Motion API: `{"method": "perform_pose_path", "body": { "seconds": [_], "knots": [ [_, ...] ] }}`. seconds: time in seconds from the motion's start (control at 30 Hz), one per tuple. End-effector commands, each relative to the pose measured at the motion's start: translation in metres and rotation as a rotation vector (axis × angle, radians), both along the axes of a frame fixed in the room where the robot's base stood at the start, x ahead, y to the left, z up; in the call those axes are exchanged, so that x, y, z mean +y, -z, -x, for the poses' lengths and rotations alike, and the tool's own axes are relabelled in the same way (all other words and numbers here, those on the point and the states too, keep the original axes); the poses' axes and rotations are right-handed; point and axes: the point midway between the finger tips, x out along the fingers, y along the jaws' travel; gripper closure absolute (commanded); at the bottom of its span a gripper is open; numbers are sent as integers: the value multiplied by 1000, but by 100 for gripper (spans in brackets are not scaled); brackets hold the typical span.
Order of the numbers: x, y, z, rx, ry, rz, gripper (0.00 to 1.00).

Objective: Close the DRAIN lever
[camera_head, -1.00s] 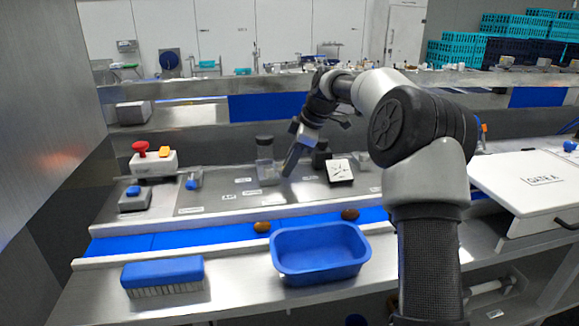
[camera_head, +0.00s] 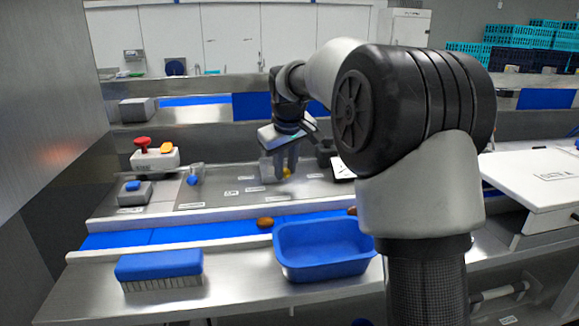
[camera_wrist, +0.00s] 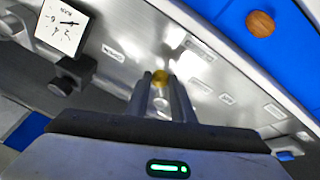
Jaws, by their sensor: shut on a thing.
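My gripper (camera_head: 282,174) is over the steel panel (camera_head: 225,190) in the head view, its fingers pointing down. In the wrist view the fingertips (camera_wrist: 160,84) are close together, shut on a small yellow knob-like piece (camera_wrist: 161,75). The yellow piece also shows at the fingers in the head view (camera_head: 287,172). Its lower part is hidden, and I cannot tell whether it is the DRAIN lever. A blue-handled fitting (camera_head: 193,179) stands at the panel's left.
A white dial (camera_wrist: 66,24) and a dark fitting (camera_wrist: 72,76) stand beside the gripper. A brown date (camera_head: 265,222) lies on the blue belt (camera_head: 170,236). In front are a blue tub (camera_head: 325,270) and brush (camera_head: 160,264). A red-button box (camera_head: 154,160) stands left.

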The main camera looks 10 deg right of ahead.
Motion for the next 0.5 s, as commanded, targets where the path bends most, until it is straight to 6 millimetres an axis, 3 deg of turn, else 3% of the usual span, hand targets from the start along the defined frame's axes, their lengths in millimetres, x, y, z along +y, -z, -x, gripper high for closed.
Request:
{"method": "perform_pose_path", "body": {
  "seconds": [0.5],
  "knots": [
    [26,-2,6,0,424,1,100]
  ]
}}
